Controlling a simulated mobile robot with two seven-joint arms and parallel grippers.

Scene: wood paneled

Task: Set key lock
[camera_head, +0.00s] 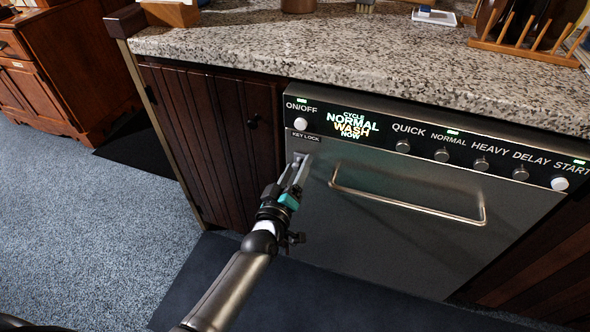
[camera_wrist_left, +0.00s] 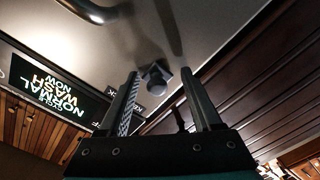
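The dishwasher (camera_head: 400,215) has a steel front and a black control panel. The KEY LOCK label (camera_head: 306,137) is at the panel's left end, under the ON/OFF button (camera_head: 300,124). My left gripper (camera_head: 300,160) reaches up to the front just below this label. In the left wrist view, a small dark key lock knob (camera_wrist_left: 155,77) shows beyond and between the fingertips of my left gripper (camera_wrist_left: 160,74). The fingers are apart, and I see no clear contact with the knob. In the head view the fingers largely hide the knob. My right gripper is out of view.
A long bar handle (camera_head: 410,207) sticks out to the right of my left gripper. A granite counter (camera_head: 330,55) overhangs the panel. A dark wooden cabinet (camera_head: 200,125) adjoins on the left. Cycle buttons (camera_head: 442,155) line the panel; the display reads NORMAL WASH NOW.

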